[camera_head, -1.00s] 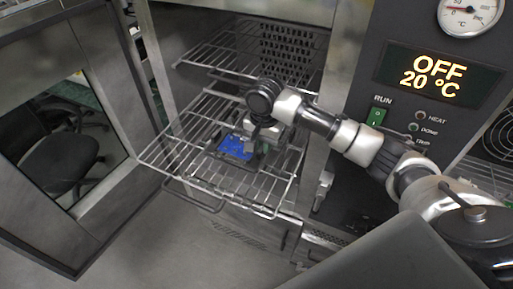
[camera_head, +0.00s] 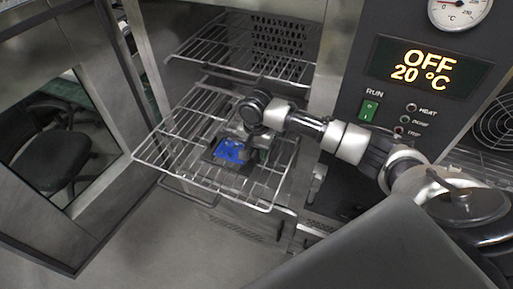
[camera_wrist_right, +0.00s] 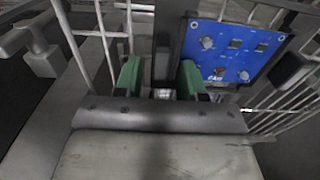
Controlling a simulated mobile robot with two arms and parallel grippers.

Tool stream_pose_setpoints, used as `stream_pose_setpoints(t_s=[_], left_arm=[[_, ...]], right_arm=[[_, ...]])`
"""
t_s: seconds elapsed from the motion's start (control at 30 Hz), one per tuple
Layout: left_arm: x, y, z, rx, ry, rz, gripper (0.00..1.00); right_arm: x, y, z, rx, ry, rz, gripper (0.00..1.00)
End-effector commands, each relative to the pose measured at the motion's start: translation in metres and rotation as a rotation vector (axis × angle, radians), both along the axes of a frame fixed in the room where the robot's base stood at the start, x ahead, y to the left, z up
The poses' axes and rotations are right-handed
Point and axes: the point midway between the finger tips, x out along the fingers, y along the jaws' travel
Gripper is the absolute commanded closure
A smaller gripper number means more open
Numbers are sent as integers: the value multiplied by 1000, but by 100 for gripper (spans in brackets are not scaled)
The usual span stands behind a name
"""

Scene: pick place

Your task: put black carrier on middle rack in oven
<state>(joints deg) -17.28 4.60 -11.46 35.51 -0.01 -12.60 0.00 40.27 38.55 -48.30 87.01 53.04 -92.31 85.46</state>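The black carrier (camera_head: 217,160) with a blue board (camera_head: 231,150) on it lies on the pulled-out wire rack (camera_head: 180,150) of the oven, near the rack's middle. Its blue board also shows at the upper right of the right wrist view (camera_wrist_right: 232,50). My right gripper (camera_head: 247,148) is low over the carrier's right side. In the wrist view its two green fingertips (camera_wrist_right: 160,78) stand apart, with a dark upright part of the carrier (camera_wrist_right: 165,40) between them; no firm grip shows. My left gripper is not in view.
Another wire rack (camera_head: 235,45) sits above inside the oven. The oven door (camera_head: 105,90) stands open at left. The control panel (camera_head: 420,65) at right reads OFF, 20 °C. Bare rack wires lie left of the carrier.

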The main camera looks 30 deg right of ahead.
Motion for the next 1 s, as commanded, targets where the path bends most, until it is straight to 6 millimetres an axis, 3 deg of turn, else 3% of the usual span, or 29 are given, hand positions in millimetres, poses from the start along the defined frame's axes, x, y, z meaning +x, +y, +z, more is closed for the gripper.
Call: stream_pose_setpoints(t_s=[0.33,0.8,1.0], left_arm=[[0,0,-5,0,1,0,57],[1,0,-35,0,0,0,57],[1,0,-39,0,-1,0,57]], right_arm=[[1,0,10,0,-4,1,60],[0,0,102,1,-6,1,60],[0,0,121,1,-2,0,60]])
